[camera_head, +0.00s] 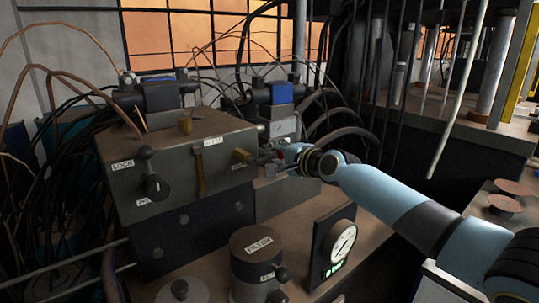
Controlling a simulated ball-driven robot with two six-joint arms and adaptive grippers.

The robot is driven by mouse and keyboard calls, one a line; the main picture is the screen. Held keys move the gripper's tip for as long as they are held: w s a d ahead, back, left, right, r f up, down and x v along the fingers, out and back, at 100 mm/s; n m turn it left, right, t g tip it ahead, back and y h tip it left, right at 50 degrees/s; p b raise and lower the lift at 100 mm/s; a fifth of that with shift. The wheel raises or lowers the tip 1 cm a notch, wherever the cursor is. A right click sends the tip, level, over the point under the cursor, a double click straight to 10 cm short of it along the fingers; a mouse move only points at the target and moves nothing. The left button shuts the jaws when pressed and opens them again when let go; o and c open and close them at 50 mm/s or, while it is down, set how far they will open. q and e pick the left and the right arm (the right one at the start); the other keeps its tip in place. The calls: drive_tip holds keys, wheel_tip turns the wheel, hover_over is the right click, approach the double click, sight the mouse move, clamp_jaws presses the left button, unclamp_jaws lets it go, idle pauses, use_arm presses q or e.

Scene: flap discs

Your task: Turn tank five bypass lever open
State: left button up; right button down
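A grey valve block (210,185) stands at the left centre. On its front is a black lever (150,168) with a ball knob at its top and a round hub below, near a "LOCK" label (123,165). A brown upright bar (200,172) and a brass fitting (241,156) sit to its right. I cannot read a tank five or bypass marking. My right gripper (272,158) is at the block's right end, close to the brass fitting. It is small and dark here, so I cannot tell its opening or contact. My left gripper is not in view.
A "FILTER" canister (257,265) and a gauge (335,245) with a green readout stand in front on the bench. Cables and hoses crowd the left and back. A pale slanted rod (458,90) hangs at right. Two reddish discs (505,203) lie at far right.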

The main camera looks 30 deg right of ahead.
drive_tip(key=shift+s+f, duration=0.25)
drive_tip(key=shift+f, duration=0.5)
drive_tip(key=c, duration=1.5)
unclamp_jaws()
drive_tip(key=shift+s+d+r, duration=0.15)
drive_tip(key=shift+s, duration=0.1)
drive_tip(key=o, duration=0.5)
drive_tip(key=shift+d, duration=0.2)
drive_tip(key=shift+w+r, duration=0.1)
drive_tip(key=shift+r, duration=0.05)
drive_tip(key=shift+a, duration=0.1)
drive_tip(key=v, duration=1.2)
drive_tip(key=shift+r, duration=0.1)
